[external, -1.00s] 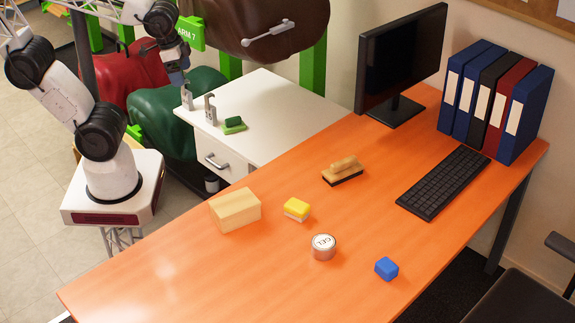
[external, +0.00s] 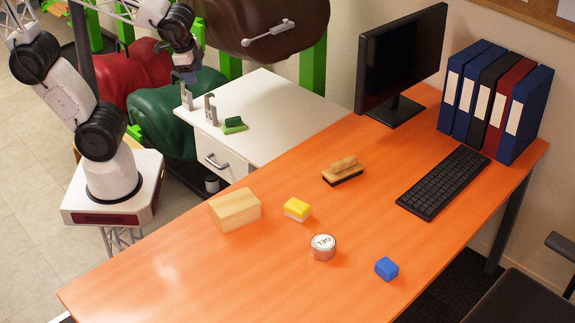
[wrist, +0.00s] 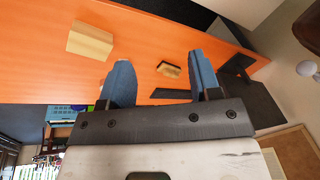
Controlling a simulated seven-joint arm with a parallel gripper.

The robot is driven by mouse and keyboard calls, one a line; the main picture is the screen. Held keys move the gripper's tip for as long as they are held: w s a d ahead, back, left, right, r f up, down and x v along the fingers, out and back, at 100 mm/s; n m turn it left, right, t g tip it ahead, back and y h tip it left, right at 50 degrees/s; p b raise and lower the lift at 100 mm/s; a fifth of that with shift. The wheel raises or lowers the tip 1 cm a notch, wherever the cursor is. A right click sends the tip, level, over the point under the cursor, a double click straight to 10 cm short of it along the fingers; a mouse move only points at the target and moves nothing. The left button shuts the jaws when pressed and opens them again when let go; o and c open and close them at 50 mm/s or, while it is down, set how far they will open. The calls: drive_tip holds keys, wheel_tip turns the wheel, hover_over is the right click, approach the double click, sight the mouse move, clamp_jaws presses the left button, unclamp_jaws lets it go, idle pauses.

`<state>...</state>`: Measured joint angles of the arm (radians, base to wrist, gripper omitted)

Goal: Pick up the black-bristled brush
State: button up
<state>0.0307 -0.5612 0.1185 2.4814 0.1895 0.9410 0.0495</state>
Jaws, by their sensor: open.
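The black-bristled brush (external: 342,172) lies on the orange desk, with a tan wooden top and handle and dark bristles underneath. It also shows in the wrist view (wrist: 169,70), seen through the gap between my fingers but well away from them. My gripper (external: 186,77) is far to the left of the brush, raised near the white cabinet. In the wrist view my gripper (wrist: 160,62) has its two blue fingers spread apart with nothing between them.
A wooden block (external: 235,209), yellow-and-white sponge (external: 297,209), round tin (external: 323,247) and blue block (external: 386,268) lie on the desk. The keyboard (external: 443,182), monitor (external: 401,65) and binders (external: 496,100) stand to the right. A green brush-like object (external: 233,125) and metal hooks (external: 210,109) are on the cabinet.

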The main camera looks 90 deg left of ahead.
drive_tip(key=w+a+f+m+t+y, duration=0.1)
drive_tip(key=w+f+m+y, duration=0.25)
drive_tip(key=w, duration=0.45)
drive_tip(key=w+a+f+m+t+y, duration=0.1)
drive_tip(key=w+f+m+y, duration=0.15)
drive_tip(key=w+m, duration=0.35)
drive_tip(key=w+a+f+m+y, duration=0.15)
drive_tip(key=w+f+m, duration=0.25)
drive_tip(key=w, duration=0.5)
drive_tip(key=m+t+h, duration=0.2)
drive_tip(key=m+t, duration=0.5)
drive_tip(key=m, duration=0.7)
approach(342, 161)
drive_tip(key=shift+w+a+f, duration=0.45)
drive_tip(key=shift+w+a, duration=0.05)
drive_tip(key=shift+a, duration=0.1)
drive_tip(key=shift+x, duration=1.3)
drive_tip(key=shift+x, duration=2.6)
drive_tip(key=shift+w+d+r, duration=0.1)
drive_tip(key=shift+w+d, duration=0.05)
